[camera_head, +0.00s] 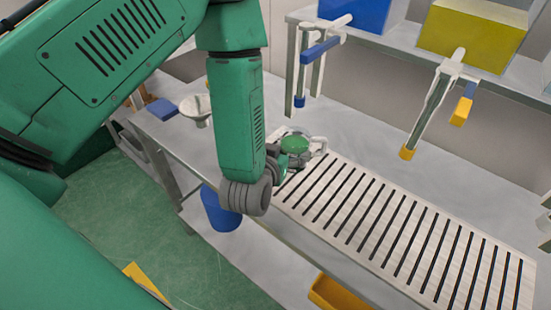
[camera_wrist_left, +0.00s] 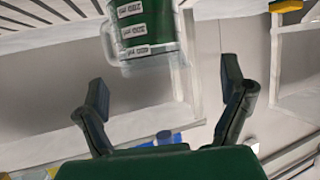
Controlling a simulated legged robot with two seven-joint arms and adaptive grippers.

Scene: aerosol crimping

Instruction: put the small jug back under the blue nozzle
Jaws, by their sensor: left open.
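The small jug (camera_head: 296,143) is clear with green contents and stands near the left end of the slatted rack, partly hidden by my left gripper. In the left wrist view the jug (camera_wrist_left: 140,30) shows at the top, with pale labels on its side. My left gripper (camera_head: 284,165) is close to the jug in the head view. In the left wrist view its two fingers (camera_wrist_left: 166,90) are spread, with nothing between them and the jug beyond the tips. The blue nozzle (camera_head: 299,101) hangs from the shelf above and behind the jug. My right gripper is not in view.
The slatted rack (camera_head: 400,228) runs to the right along the grey table. A yellow nozzle (camera_head: 407,153) hangs over its back side. Blue (camera_head: 355,12) and yellow (camera_head: 470,38) tanks stand on the shelf. A white bowl-like item (camera_head: 195,108) sits at the table's left. The rack's visible middle is clear.

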